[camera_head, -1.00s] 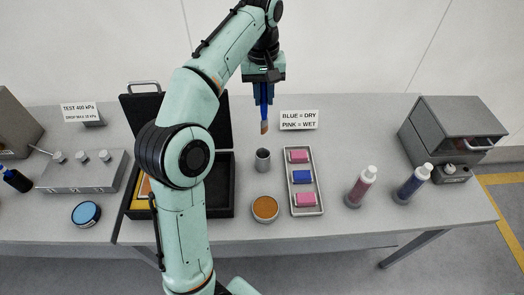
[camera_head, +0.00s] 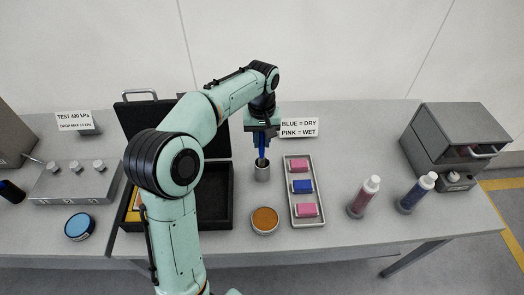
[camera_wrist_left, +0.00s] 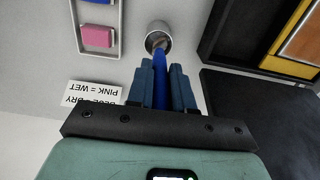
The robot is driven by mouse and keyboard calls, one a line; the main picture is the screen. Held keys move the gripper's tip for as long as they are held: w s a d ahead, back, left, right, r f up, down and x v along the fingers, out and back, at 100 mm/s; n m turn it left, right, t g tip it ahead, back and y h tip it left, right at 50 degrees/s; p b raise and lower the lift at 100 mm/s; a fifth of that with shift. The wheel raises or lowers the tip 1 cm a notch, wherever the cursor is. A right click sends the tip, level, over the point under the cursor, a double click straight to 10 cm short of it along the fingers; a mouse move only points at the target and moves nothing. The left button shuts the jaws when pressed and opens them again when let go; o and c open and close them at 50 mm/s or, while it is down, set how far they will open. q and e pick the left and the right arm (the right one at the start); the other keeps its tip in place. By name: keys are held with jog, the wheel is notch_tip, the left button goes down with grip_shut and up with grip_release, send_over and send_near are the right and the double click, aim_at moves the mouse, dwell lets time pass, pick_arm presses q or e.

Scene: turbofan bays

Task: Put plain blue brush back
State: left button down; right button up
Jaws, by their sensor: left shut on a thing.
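My left gripper (camera_head: 262,139) is shut on the blue brush (camera_head: 262,146), which hangs bristles down. The brush tip is at the mouth of the small grey cup (camera_head: 262,172). In the left wrist view the blue brush (camera_wrist_left: 160,80) lies between the fingers (camera_wrist_left: 162,88), with its bristle end over the opening of the cup (camera_wrist_left: 159,32). I cannot tell how deep the tip sits in the cup. My right gripper is not in view.
A tray (camera_head: 294,214) with pink and blue blocks stands right of the cup. An orange-topped round tin (camera_head: 265,219) is in front. The open black case (camera_head: 222,219) is left. Two bottles (camera_head: 364,197) and a grey drawer box (camera_head: 455,135) stand right.

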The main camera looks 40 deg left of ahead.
aim_at(262, 157)
pick_arm(q)
jog(key=f, duration=0.4)
jog(key=shift+w+f, duration=0.15)
jog(key=shift+w, duration=0.05)
jog(key=shift+f+b, duration=0.3)
jog(key=shift+s, duration=0.1)
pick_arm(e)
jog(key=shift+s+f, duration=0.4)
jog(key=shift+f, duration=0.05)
pick_arm(q)
jog(key=shift+f, duration=0.1)
jog(key=c, duration=1)
grip_release()
